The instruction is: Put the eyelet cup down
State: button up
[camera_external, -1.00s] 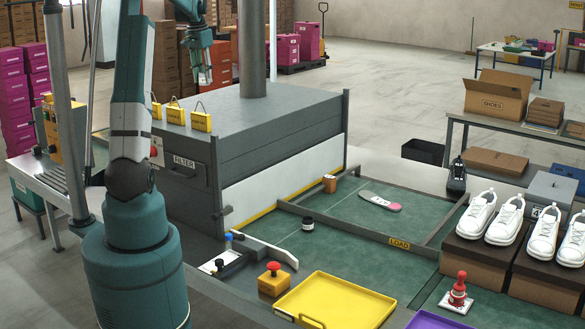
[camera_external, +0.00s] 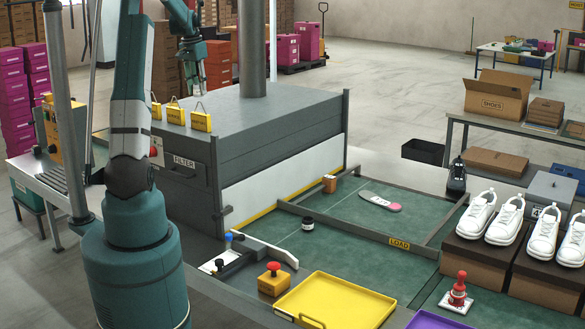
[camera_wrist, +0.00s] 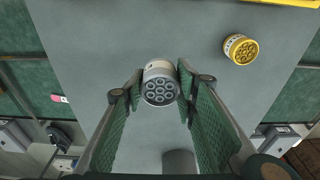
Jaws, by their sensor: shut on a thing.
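In the wrist view, my gripper (camera_wrist: 160,80) is shut on the eyelet cup (camera_wrist: 160,92), a small pale round cup with several dark-ringed eyelets showing in its open end. One finger is on each side of it. A grey surface (camera_wrist: 110,30) lies beyond the cup; I cannot tell whether the cup touches it.
A yellow cup (camera_wrist: 240,48) with a similar ringed face stands right of the held cup. In the external view, yellow tags (camera_external: 176,114) stand on the filter box (camera_external: 265,115). The open floor (camera_external: 380,90) lies behind.

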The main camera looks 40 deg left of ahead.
jog(key=shift+f+p, duration=0.4)
jog(key=shift+f, duration=2.45)
jog(key=shift+f+p, duration=0.35)
jog(key=shift+f, duration=1.75)
jog(key=shift+f, duration=0.1)
jog(key=o, duration=0.9)
jog(key=shift+o, duration=0.2)
jog(key=shift+s+r+b, duration=0.25)
jog(key=shift+r, duration=1.8)
jog(key=shift+s+r+b, duration=0.25)
jog(key=shift+r, duration=1.75)
jog(key=shift+s+r+b, duration=0.25)
jog(key=shift+r, duration=1.8)
